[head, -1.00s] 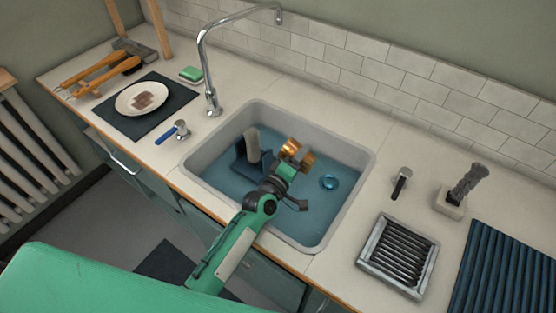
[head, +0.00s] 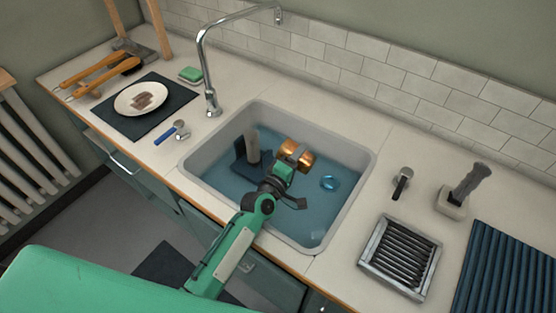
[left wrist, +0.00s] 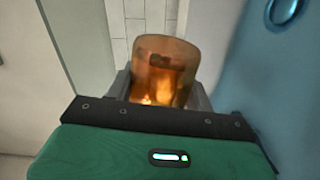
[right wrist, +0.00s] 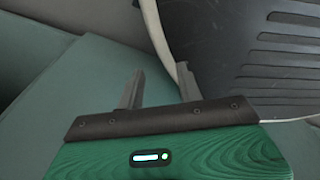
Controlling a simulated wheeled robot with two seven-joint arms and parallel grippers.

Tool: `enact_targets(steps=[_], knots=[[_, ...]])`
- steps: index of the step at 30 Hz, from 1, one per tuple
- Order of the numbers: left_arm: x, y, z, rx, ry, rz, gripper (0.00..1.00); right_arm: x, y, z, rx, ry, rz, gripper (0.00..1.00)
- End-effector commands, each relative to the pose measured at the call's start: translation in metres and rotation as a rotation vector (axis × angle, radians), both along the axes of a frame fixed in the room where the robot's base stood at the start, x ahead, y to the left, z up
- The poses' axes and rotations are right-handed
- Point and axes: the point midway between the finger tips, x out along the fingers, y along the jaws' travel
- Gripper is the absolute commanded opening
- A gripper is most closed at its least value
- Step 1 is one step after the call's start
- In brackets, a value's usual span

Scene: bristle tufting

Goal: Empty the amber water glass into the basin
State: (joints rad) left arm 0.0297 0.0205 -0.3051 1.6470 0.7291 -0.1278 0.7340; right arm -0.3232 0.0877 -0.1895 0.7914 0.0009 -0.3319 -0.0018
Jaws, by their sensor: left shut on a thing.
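The amber water glass (head: 295,153) is over the basin (head: 362,170) in the head view, tipped well over onto its side. My left gripper (head: 290,163) is shut on it. In the left wrist view the amber glass (left wrist: 165,62) sits between the two fingers, see-through and glowing orange. I cannot tell whether water is still in it, and no stream shows. The basin is pale grey with a blue inside. My right gripper (right wrist: 160,88) shows only in its wrist view, with its fingers apart and nothing between them.
A dark blue holder with a grey upright piece (head: 253,148) stands in the basin, left of the glass. A blue round drain (head: 329,182) lies to the right. The chrome faucet (head: 205,70) arches behind. A metal rack (head: 365,262) is right of the basin.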

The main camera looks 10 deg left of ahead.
Motion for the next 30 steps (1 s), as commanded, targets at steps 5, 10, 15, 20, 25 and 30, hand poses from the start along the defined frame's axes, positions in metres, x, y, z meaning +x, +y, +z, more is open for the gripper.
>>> enact_targets(steps=[5, 10, 15, 20, 25, 30], knots=[[0.0, 0.0, -0.001, -0.021, 0.007, 0.0, 0.2, 0.0, 0.009, 0.0, 0.01, 0.0, -0.003, 0.36], [0.0, 0.0, -0.002, -0.039, 0.015, 0.0, 0.2, 0.0, 0.011, 0.0, 0.012, -0.001, -0.004, 0.36], [0.0, 0.0, -0.002, -0.059, 0.023, 0.0, 0.2, 0.001, 0.008, 0.0, 0.009, 0.0, -0.003, 0.36], [0.001, 0.001, -0.003, -0.076, 0.03, 0.0, 0.2, 0.001, 0.0, -0.001, -0.001, 0.001, 0.001, 0.36], [0.001, 0.001, -0.004, -0.094, 0.037, 0.0, 0.2, 0.001, -0.007, -0.001, -0.009, 0.003, 0.003, 0.36], [0.001, 0.002, -0.004, -0.113, 0.045, 0.0, 0.2, 0.002, -0.006, -0.001, -0.008, 0.001, 0.002, 0.36]])
